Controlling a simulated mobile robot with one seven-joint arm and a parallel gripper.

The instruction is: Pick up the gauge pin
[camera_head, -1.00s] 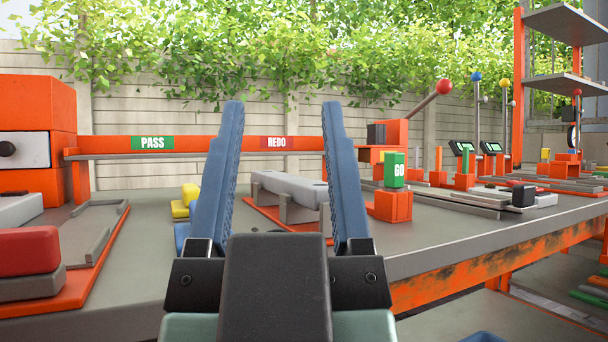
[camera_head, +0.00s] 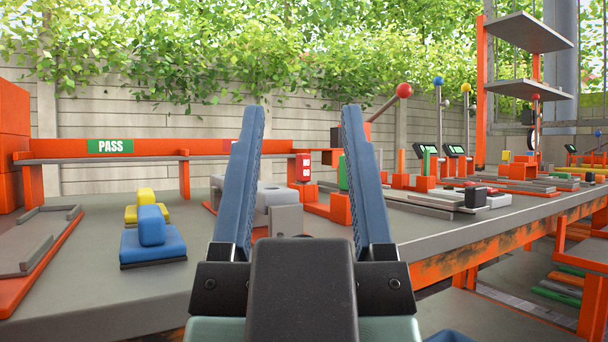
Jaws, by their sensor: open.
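My gripper (camera_head: 303,108) is open and empty, its two blue fingers pointing up and forward over the bench's near side. No piece is clearly recognisable as the gauge pin. A green upright piece (camera_head: 343,172) stands on an orange block (camera_head: 340,208), mostly behind my right finger. A small red block with a white label (camera_head: 305,167) shows between my fingers, farther off. A grey bar with a hole (camera_head: 272,190) lies in an orange-based holder, partly hidden by my left finger.
The grey bench (camera_head: 125,290) has a worn orange front edge. A blue block (camera_head: 152,243) and a yellow block (camera_head: 147,207) stand left of my gripper. An orange rail with a PASS label (camera_head: 110,147) runs behind. Ball-topped levers (camera_head: 438,110) and small screens stand at right.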

